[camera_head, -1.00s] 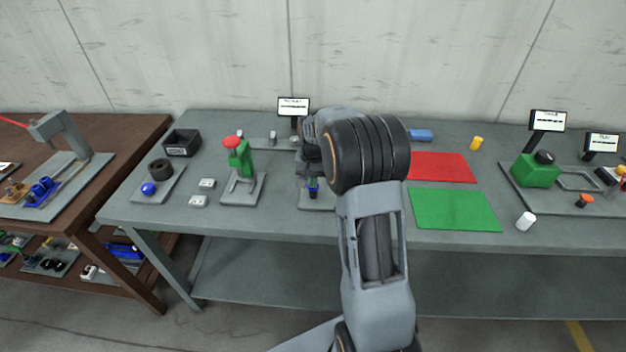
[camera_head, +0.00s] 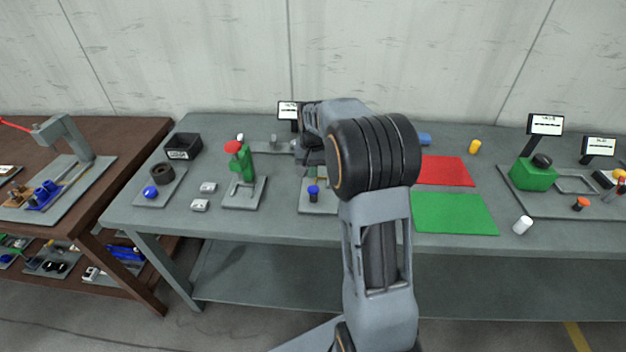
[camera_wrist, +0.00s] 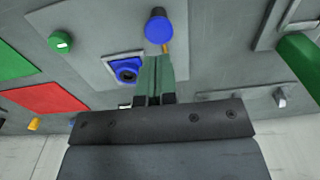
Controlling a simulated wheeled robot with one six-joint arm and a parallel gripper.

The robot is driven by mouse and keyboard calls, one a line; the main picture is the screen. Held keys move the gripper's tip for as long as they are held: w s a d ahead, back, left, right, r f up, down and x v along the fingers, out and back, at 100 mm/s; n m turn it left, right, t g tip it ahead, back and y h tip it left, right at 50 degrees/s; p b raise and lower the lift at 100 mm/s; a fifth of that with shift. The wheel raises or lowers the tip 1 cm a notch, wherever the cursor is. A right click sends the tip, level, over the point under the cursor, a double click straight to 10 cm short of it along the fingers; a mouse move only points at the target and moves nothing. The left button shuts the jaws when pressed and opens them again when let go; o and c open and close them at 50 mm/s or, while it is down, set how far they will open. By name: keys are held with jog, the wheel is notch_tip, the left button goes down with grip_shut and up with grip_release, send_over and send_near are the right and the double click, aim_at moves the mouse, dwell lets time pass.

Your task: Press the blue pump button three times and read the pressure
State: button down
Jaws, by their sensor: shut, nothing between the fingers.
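A blue round-headed button on a stem (camera_head: 313,190) stands on a grey plate (camera_head: 318,209) in the middle of the bench. It also shows in the wrist view (camera_wrist: 158,28).
A green jack with a red top (camera_head: 243,165) stands left of the plate. A red mat (camera_head: 447,171) and a green mat (camera_head: 455,213) lie right. The bench front is mostly clear.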

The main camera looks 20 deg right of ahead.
aim_at(314, 189)
notch_tip(314, 189, up, 7)
dwell(0.3)
dwell(0.4)
jog(key=shift+w, duration=0.1)
jog(key=shift+d+r+b, duration=0.1)
jog(key=shift+r+b, duration=0.35)
jog(key=shift+r, duration=0.25)
notch_tip(314, 189, down, 14)
jog(key=shift+p, duration=0.55)
jog(key=shift+f, duration=0.1)
